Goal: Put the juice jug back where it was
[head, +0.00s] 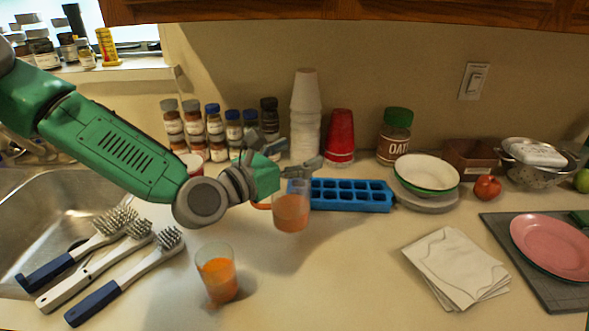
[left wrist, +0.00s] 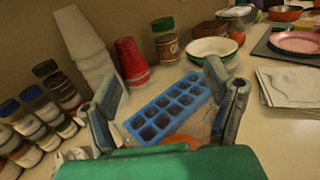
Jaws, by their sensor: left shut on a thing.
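The juice jug (head: 291,213) is a clear vessel with orange juice in it, in the middle of the head view. My left gripper (head: 298,177) is at its upper part, shut on it. The jug stands upright or nearly so, in front of the blue ice tray; I cannot tell if its base touches the counter. In the left wrist view the jug (left wrist: 200,126) shows faintly between the fingers, partly hidden by the green gripper body. A glass of orange juice (head: 218,277) stands on the counter, left of and nearer than the jug. My right gripper is out of view.
The blue ice tray (head: 350,195) lies behind the jug. Stacked white cups (head: 305,120), red cups (head: 340,137) and several spice jars line the wall. Three brushes (head: 125,255) lie by the sink (head: 50,180). White napkins (head: 457,268) lie right; counter between glass and napkins is clear.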

